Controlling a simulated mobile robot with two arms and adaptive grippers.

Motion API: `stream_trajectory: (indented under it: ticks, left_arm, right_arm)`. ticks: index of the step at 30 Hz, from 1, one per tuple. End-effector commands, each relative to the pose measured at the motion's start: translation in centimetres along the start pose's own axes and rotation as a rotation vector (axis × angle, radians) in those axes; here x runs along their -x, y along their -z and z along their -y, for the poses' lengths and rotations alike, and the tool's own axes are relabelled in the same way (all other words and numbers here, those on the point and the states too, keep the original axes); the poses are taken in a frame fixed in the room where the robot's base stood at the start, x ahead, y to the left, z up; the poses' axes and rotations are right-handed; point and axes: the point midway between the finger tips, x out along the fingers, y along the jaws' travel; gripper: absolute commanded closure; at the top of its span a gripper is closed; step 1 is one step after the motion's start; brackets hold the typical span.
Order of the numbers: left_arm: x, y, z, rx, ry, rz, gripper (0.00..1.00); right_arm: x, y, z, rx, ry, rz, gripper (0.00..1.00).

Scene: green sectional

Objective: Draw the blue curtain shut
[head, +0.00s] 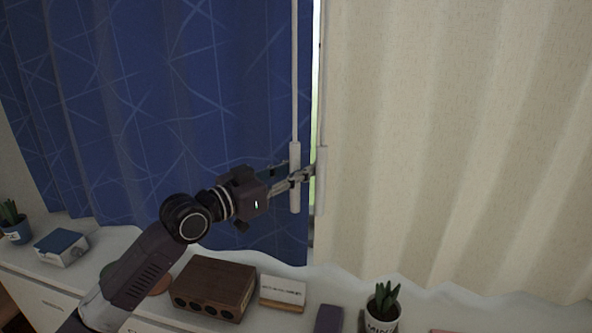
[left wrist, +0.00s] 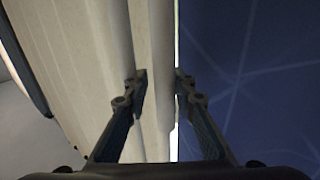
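The blue curtain (head: 150,90) hangs on the left, with pale crossing lines. A cream curtain (head: 440,130) hangs on the right. A narrow bright gap (head: 316,70) shows between their edges. A white wand (head: 295,205) with a thicker handle hangs in front of the blue curtain's right edge. My left gripper (head: 299,175) has its fingers on either side of this handle and appears shut on it. The left wrist view shows the fingers (left wrist: 162,85) with the pale handle between them, and the blue curtain (left wrist: 260,80) on the right. My right gripper is out of view.
A second white wand (head: 321,190) hangs close to the right of the first. Below, a white ledge (head: 100,262) holds a blue-topped box (head: 62,250), a dark wooden box (head: 215,288), a small white box (head: 283,292) and potted plants (head: 383,303).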

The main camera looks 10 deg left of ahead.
Motion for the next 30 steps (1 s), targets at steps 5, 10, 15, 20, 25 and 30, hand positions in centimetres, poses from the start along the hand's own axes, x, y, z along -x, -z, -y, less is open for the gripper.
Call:
stream_trajectory:
  ticks: [5, 10, 15, 20, 25, 30]
  left_arm:
    - [0.0, -0.1, 0.1, 0.000, 0.001, 0.002, 0.76]
    - [0.0, -0.1, 0.1, -0.001, 0.002, 0.003, 0.76]
    - [0.9, -0.3, 0.3, -0.001, 0.005, 0.006, 0.76]
    - [3.6, -0.3, 0.2, -0.004, 0.004, 0.008, 0.76]
    - [7.0, -0.4, 0.2, -0.003, 0.004, 0.008, 0.76]
    - [9.7, -0.3, 0.2, -0.002, 0.003, 0.008, 0.76]
  right_arm:
    - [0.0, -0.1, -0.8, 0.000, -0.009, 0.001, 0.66]
    - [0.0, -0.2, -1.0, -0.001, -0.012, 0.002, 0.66]
    - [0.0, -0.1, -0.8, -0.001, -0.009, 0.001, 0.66]
    - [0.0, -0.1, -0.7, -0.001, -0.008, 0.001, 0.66]
    - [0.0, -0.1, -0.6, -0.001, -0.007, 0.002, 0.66]
    - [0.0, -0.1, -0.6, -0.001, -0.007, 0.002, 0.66]
